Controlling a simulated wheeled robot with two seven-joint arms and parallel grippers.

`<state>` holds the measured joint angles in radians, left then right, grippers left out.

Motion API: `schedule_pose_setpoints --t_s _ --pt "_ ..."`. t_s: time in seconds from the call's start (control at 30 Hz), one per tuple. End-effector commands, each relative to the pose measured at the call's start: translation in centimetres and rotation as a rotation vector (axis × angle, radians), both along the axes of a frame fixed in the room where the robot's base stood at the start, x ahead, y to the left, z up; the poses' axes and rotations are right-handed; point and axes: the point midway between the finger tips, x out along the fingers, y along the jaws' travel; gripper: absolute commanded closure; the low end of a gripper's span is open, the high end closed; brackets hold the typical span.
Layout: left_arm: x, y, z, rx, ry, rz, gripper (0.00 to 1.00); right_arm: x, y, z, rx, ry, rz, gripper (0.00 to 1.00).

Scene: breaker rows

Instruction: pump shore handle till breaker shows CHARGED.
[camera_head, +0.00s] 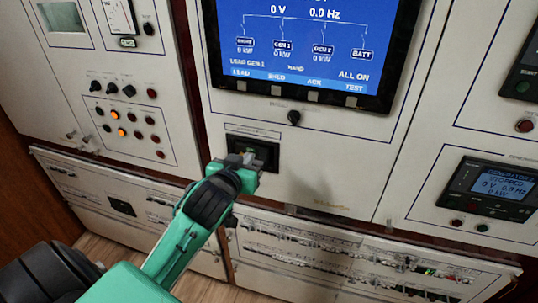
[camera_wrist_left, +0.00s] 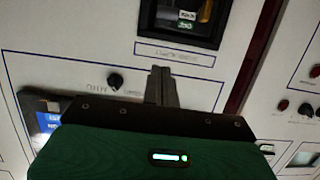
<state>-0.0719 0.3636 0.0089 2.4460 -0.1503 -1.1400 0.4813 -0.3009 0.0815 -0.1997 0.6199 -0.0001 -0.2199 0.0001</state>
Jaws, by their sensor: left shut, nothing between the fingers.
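The shore breaker (camera_head: 268,153) is a dark recessed unit in the white panel below the big screen. My left gripper (camera_head: 243,161) is in front of its left part and hides some of it. The left wrist view looks at the panel upside down. There, the breaker (camera_wrist_left: 181,22) is at the top edge, with small light and yellowish-green markings in its black frame. I cannot read a charge state, and I cannot make out the pump handle clearly. The left gripper (camera_wrist_left: 162,78) is shut and empty, its fingertips apart from the breaker in that view. My right gripper is not in view.
A big blue screen (camera_head: 305,35) is above, with a black knob (camera_head: 294,117) below it. Left is a panel with knobs and lit orange lamps (camera_head: 118,123). Right is a generator display (camera_head: 490,187). Rows of small breakers (camera_head: 330,258) run along the lower panel.

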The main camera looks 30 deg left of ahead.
Motion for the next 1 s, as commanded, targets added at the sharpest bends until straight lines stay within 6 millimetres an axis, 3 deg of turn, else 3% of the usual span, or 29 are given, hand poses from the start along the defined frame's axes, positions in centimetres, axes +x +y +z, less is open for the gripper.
schedule_pose_setpoints --t_s 0.47,0.67,1.0 --pt "0.2 0.1 0.4 0.000 -0.005 0.001 1.00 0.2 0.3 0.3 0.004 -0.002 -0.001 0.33" --pt "2.6 0.7 0.0 0.002 -0.004 0.002 1.00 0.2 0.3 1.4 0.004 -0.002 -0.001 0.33" --pt "8.3 2.0 -1.5 0.001 -0.004 0.001 1.00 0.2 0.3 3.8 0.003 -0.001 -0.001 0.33"
